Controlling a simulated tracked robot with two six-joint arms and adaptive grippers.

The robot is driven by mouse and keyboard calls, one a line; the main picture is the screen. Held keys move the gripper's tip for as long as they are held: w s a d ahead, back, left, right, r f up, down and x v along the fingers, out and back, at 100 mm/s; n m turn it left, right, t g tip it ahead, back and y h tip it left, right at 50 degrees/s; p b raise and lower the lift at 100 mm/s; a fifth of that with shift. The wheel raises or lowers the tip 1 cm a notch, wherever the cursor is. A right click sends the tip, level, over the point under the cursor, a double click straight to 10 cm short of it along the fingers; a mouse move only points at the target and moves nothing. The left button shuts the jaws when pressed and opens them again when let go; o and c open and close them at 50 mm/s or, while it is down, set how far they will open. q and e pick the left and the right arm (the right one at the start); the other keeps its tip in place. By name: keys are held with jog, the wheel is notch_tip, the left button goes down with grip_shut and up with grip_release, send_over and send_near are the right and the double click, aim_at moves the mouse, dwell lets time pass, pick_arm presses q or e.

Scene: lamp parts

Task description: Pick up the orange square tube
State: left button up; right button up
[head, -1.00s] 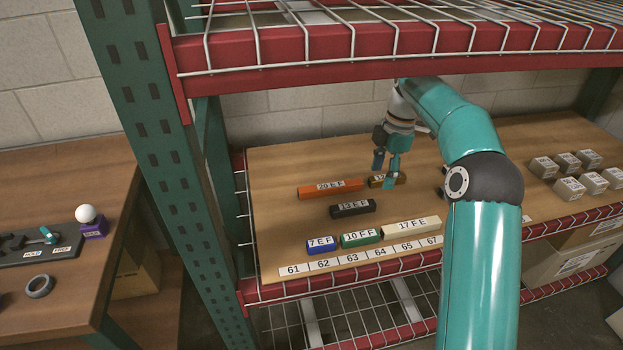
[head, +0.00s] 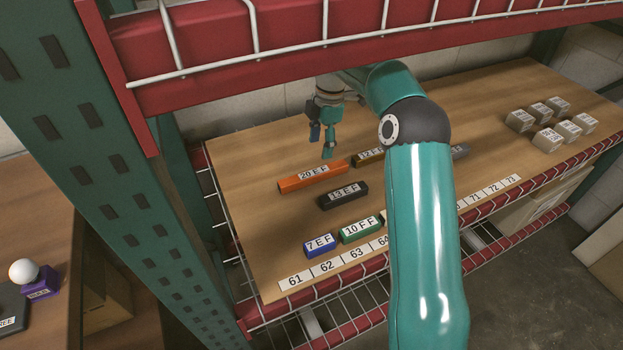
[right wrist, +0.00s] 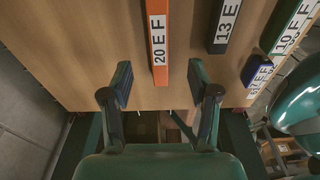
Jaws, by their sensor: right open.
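The orange square tube (head: 313,177), labelled "20 E F", lies flat on the wooden shelf board, towards its left back. It also shows in the right wrist view (right wrist: 160,45), running up the picture ahead of the fingers. My right gripper (head: 322,145) is open and empty, above the board just behind the tube's right half. In the right wrist view, the end of the tube lies between the lines of the two fingers (right wrist: 158,85), apart from both. My left gripper is in neither current view.
A black tube (head: 344,195) lies just in front, with blue (head: 320,246) and green (head: 360,230) tubes nearer the edge. A brown tube (head: 369,157) lies to the right. Grey boxes (head: 550,122) stand far right. A wire shelf with a red beam (head: 350,42) hangs above.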

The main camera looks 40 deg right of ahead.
aim_at(314, 172)
jog(key=f, duration=0.3)
jog(key=a+f, duration=0.1)
jog(key=f, duration=0.2)
jog(key=f+b, duration=0.1)
jog(key=f, duration=0.3)
jog(key=shift+w+a+f, duration=0.1)
jog(key=shift+w+a, duration=0.15)
jog(key=shift+w, duration=0.1)
grip_shut()
